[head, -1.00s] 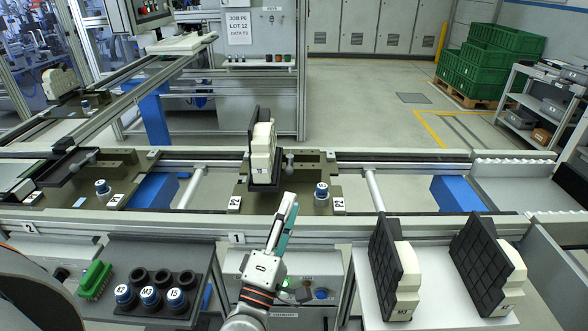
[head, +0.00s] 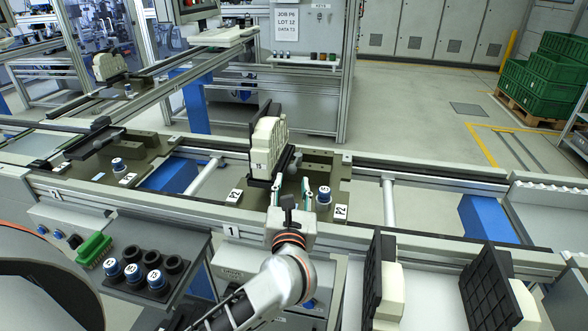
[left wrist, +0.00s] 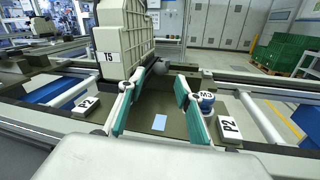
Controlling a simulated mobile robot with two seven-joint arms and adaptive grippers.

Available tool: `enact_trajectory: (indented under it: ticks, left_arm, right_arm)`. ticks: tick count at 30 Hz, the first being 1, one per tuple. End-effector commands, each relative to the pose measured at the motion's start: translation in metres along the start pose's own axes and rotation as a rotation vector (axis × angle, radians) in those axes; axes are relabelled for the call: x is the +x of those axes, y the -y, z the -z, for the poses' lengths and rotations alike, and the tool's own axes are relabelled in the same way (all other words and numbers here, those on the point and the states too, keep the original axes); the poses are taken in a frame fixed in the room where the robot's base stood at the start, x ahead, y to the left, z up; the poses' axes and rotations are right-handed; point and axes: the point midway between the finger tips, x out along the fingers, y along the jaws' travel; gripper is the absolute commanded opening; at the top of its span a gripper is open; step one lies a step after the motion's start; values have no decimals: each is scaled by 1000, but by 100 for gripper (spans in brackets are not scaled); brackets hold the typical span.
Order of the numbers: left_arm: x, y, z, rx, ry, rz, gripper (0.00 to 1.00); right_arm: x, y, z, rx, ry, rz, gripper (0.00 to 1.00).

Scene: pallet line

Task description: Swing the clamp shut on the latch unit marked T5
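The cream latch unit marked T5 (head: 267,143) stands upright against a black backing on the olive carrier plate (head: 322,170) marked P2. It also shows at the upper left of the left wrist view (left wrist: 125,40). The clamp's dark ball knob (head: 296,158) is just right of the unit; in the left wrist view the knob (left wrist: 160,67) lies beyond and between my fingertips. My left gripper (head: 291,190) is open and empty, low over the plate, its teal fingers (left wrist: 155,85) apart. The clamp's lower part is partly hidden. My right gripper is not in view.
A blue-topped cap marked M3 (left wrist: 206,103) stands on the plate close to my right-hand finger. Conveyor rails (head: 420,180) run across.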

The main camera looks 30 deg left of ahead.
Motion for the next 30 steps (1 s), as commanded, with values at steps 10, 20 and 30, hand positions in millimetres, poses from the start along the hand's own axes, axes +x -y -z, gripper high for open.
enact_trajectory:
  ticks: [10, 20, 30]
  left_arm:
    - [52, -2, -2, 5, 4, -3, 34]
    - [71, -1, -1, 4, 3, -2, 34]
    - [71, -1, -1, 4, 3, -2, 0]
  right_arm:
    - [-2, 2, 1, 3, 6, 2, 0]
    - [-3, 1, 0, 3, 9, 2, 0]
    - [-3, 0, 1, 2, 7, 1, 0]
